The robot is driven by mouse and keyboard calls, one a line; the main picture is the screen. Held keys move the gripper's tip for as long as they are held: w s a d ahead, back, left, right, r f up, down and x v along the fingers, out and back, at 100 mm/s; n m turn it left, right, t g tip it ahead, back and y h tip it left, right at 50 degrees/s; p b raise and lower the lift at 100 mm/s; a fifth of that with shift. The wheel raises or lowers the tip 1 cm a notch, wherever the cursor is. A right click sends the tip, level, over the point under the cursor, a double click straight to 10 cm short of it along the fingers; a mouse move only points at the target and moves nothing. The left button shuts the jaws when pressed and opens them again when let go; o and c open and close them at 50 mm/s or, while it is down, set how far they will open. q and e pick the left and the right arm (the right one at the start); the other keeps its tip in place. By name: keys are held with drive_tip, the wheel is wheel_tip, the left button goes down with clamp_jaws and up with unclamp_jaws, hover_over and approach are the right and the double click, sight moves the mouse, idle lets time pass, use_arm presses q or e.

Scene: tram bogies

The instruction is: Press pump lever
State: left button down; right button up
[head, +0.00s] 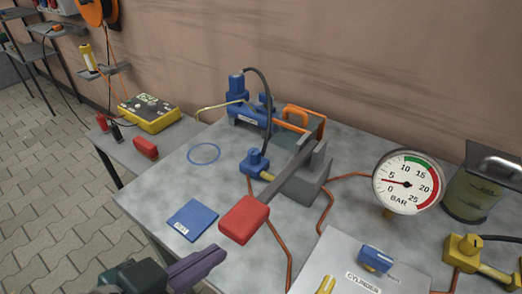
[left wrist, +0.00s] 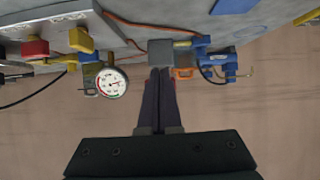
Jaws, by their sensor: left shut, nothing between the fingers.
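The pump lever is a grey bar (head: 288,174) ending in a red pad (head: 244,220). It slants up from the pad to the grey pump block (head: 305,185). My left gripper (head: 218,254) is shut and empty, below and left of the red pad in the head view, apart from it there. In the left wrist view, my shut fingers (left wrist: 158,95) point toward the grey block (left wrist: 160,53), with bits of red showing beside them. The round pressure gauge (head: 408,182) has its needle between 0 and 5 bar. My right gripper is not in view.
A blue square pad (head: 192,220) and a blue ring (head: 203,154) lie on the grey table. Blue valve fittings (head: 255,163) and red hoses (head: 328,212) surround the pump. A plate marked CYLINDER (head: 345,265) lies at front right. A yellow meter (head: 148,113) sits at left.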

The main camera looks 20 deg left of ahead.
use_arm(q)
drive_tip(key=v, duration=0.5)
drive_tip(key=shift+s+p, duration=0.25)
drive_tip(key=shift+p, duration=0.1)
idle(1.1)
